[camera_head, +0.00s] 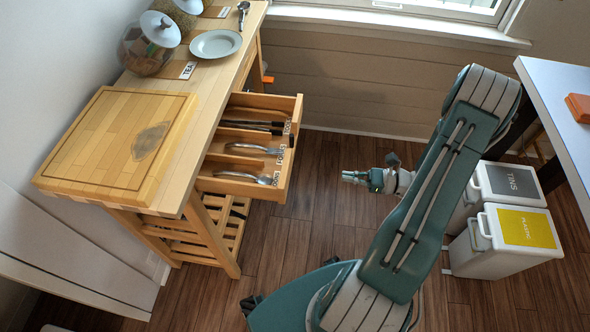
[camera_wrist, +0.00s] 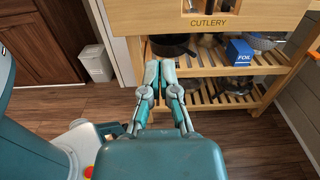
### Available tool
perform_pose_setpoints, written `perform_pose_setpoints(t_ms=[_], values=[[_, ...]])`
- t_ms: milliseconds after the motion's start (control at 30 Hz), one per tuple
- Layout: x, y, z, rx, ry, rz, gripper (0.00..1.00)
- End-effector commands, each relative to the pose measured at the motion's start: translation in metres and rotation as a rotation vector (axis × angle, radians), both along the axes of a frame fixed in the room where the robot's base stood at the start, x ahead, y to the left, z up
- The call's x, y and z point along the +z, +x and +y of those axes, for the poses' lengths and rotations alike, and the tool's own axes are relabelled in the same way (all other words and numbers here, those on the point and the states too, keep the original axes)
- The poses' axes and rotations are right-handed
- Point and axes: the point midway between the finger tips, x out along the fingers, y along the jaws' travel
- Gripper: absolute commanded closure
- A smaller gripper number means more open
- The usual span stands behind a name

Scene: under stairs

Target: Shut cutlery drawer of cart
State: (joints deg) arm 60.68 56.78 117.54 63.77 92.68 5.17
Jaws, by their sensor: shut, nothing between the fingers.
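The wooden cart (camera_head: 195,125) stands at the left in the head view. Its cutlery drawer (camera_head: 270,99) is pulled well out to the right, with several pieces of cutlery (camera_head: 255,149) in its compartments. In the wrist view the drawer front (camera_wrist: 150,20) shows at the top, labelled CUTLERY. My gripper (camera_head: 352,177) is apart from the drawer, to the right of its front, in the head view. In the wrist view my gripper (camera_wrist: 160,68) is shut and empty, its fingertips showing just below the drawer front's lower edge.
A cutting board (camera_head: 120,145), jars (camera_head: 148,45) and a plate (camera_head: 216,44) are on the cart top. Slatted shelves below hold a pan (camera_wrist: 172,47) and a blue FOIL box (camera_wrist: 239,52). Bins (camera_head: 505,240) and a table (camera_head: 560,90) stand at right. Floor between is clear.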

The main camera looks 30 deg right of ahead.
Motion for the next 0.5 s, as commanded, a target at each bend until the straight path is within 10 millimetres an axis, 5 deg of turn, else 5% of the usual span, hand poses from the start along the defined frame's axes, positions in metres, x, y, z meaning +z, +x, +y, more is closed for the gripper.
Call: perform_pose_setpoints(t_ms=[500], values=[[0.001, 0.049, 0.075, 0.01, -0.003, 0.001, 1.0]])
